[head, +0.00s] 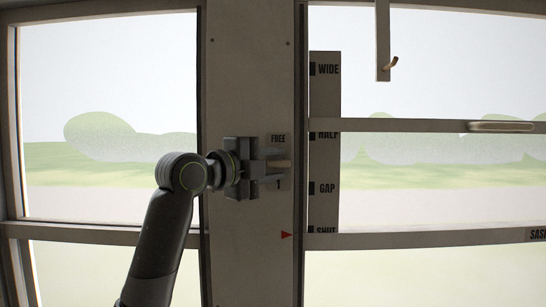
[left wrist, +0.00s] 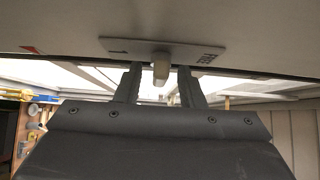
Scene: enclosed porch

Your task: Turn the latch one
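Latch one is a small plate (head: 278,143) on the wide post, marked FREE at the top and 1 at the bottom, with a pale brass-toned lever (head: 282,163) lying about level. My left gripper (head: 270,166) reaches it from the left, with one finger above the lever and one below. In the left wrist view the lever (left wrist: 161,70) sits between the two fingertips (left wrist: 159,82), with a gap on each side. The gripper is open and partly hides the lever in the head view. My right gripper is not in view.
Right of the post is a scale strip (head: 325,95) marked WIDE, HALF, GAP and a partly hidden lowest mark. A red pointer (head: 286,235) sits beside it. A sash rail (head: 420,240) crosses at the right.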

